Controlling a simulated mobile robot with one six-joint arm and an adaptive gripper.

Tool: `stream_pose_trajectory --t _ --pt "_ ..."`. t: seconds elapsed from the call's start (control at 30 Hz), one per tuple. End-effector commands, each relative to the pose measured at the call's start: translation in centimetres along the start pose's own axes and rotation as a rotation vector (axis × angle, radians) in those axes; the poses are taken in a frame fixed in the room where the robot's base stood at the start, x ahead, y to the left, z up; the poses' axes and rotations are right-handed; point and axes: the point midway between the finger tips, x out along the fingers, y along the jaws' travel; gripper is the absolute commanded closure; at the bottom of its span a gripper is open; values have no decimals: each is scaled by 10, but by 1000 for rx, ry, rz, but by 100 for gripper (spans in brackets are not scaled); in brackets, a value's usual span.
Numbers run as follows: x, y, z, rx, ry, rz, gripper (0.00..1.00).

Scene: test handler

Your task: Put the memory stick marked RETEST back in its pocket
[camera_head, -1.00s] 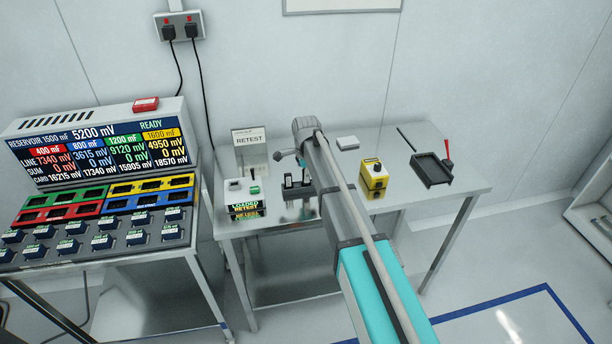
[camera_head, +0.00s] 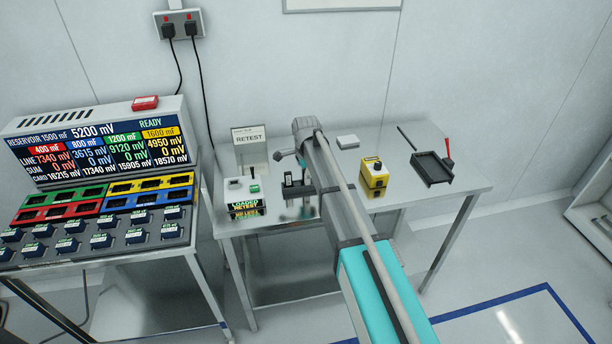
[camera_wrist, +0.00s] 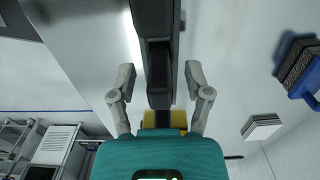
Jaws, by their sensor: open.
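A clear holder with a RETEST label (camera_head: 249,140) stands upright at the back left of the steel table, and its lower part looks empty. In front of it is a white box (camera_head: 240,186) whose display reads LOADED RETEST. A small dark upright piece (camera_head: 289,181) stands in a dark fixture right of that box. I cannot tell whether this is the RETEST memory stick. My gripper (camera_wrist: 160,78) is open in the wrist view, with a dark column (camera_wrist: 159,75) between its fingers, apparently untouched. In the head view my arm hides most of the gripper.
A yellow box (camera_head: 374,177), a white block (camera_head: 348,142) and a black tray (camera_head: 432,170) stand to the right. A blue-handled object (camera_wrist: 299,68) shows in the wrist view. At left is a rack (camera_head: 97,240) with several labelled modules below a large display (camera_head: 95,143).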

Motion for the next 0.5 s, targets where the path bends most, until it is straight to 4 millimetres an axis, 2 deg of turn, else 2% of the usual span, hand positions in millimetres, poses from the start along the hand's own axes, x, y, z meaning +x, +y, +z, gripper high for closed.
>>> stream_pose_trajectory --t 0.27,0.5 --pt "-9 0 0 0 0 0 36" --pt "-27 0 0 0 0 0 36"
